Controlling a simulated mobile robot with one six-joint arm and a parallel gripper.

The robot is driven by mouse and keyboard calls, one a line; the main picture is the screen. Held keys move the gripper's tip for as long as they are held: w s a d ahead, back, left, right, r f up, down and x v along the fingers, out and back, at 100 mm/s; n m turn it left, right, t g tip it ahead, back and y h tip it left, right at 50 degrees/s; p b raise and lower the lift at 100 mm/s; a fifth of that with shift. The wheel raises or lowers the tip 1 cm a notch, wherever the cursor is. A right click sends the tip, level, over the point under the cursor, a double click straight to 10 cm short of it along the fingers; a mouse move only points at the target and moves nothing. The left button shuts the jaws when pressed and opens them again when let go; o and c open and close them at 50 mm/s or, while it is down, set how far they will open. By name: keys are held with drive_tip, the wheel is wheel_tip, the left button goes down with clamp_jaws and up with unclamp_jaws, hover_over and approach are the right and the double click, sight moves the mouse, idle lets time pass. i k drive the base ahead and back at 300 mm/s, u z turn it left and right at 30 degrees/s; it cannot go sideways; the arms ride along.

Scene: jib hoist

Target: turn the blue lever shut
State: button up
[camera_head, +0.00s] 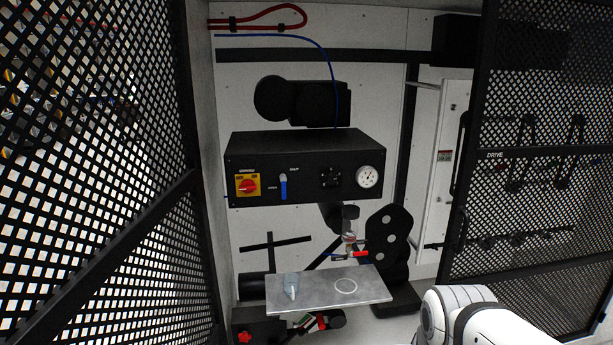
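The blue lever (283,188) is on the front of a black control box (325,160), between a red rotary switch and a dark dial. It points straight down from a pale upper part. Small labels sit above it and to its left; they are too small to read surely, though the left one looks like OPEN. My white arm links show at the bottom right, well below and to the right of the box. My gripper is outside the picture, and nothing touches the lever.
A red switch (248,185) on a yellow plate and a round gauge (368,177) flank the lever. Below, a grey shelf (325,300) holds a small clear cup (291,284). A red-handled valve (360,254) hangs above it. Black mesh panels (90,200) (535,150) stand at both sides.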

sight(282, 178)
drive_tip(key=i, duration=1.65)
drive_tip(key=u, duration=0.45)
